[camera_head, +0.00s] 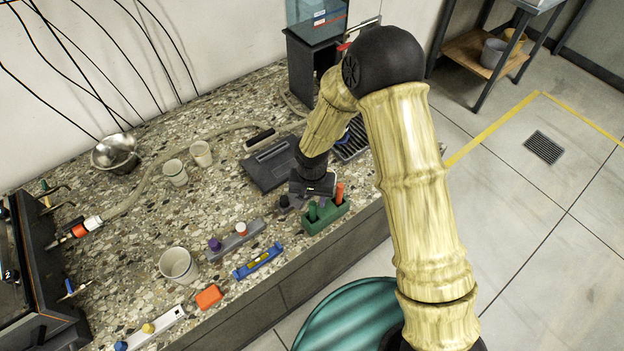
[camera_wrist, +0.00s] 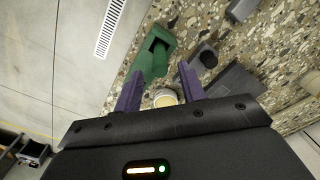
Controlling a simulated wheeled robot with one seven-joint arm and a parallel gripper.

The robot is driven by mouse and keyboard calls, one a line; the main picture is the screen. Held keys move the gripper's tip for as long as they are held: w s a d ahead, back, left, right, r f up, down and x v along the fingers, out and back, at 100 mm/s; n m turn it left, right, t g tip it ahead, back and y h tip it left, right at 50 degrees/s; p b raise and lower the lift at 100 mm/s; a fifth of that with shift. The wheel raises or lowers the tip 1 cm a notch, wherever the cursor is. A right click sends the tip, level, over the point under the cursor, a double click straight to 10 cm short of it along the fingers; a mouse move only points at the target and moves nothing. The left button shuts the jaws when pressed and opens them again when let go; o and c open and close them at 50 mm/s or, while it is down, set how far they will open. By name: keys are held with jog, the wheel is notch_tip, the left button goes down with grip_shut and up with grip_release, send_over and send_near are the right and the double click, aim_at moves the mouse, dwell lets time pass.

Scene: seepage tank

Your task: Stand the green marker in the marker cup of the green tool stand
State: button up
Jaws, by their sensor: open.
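The green tool stand (camera_head: 328,215) sits near the front edge of the stone counter. A dark green upright cylinder (camera_head: 312,211) shows at its left end; I cannot tell whether it is the green marker or part of the stand. An orange upright piece (camera_head: 339,193) is at its right end. The stand also shows in the wrist view (camera_wrist: 146,66), with a dark opening. My gripper (camera_wrist: 160,68) is open, pointing down close above the stand. A pale yellow round thing (camera_wrist: 165,99) lies in view between its purple fingers; I cannot tell what it is.
A grey block with a black knob (camera_wrist: 208,56) is beside the stand. A dark flat case (camera_head: 270,165) lies behind. A grey holder with knobs (camera_head: 236,240), a blue level (camera_head: 258,262), an orange block (camera_head: 209,297) and a white cup (camera_head: 178,264) are left.

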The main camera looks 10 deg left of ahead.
notch_tip(320, 180, up, 10)
jog(key=b, duration=0.1)
jog(key=shift+f, duration=0.15)
dwell(0.5)
jog(key=s+d+r+t, duration=0.1)
jog(key=s+d+r, duration=0.2)
jog(key=d, duration=1)
jog(key=s+d+r+m+t, duration=0.1)
jog(key=s+d+r, duration=0.3)
jog(key=d+r, duration=0.3)
jog(key=d, duration=0.5)
jog(key=shift+d+t, duration=0.3)
jog(key=shift+d, duration=0.1)
dwell(0.3)
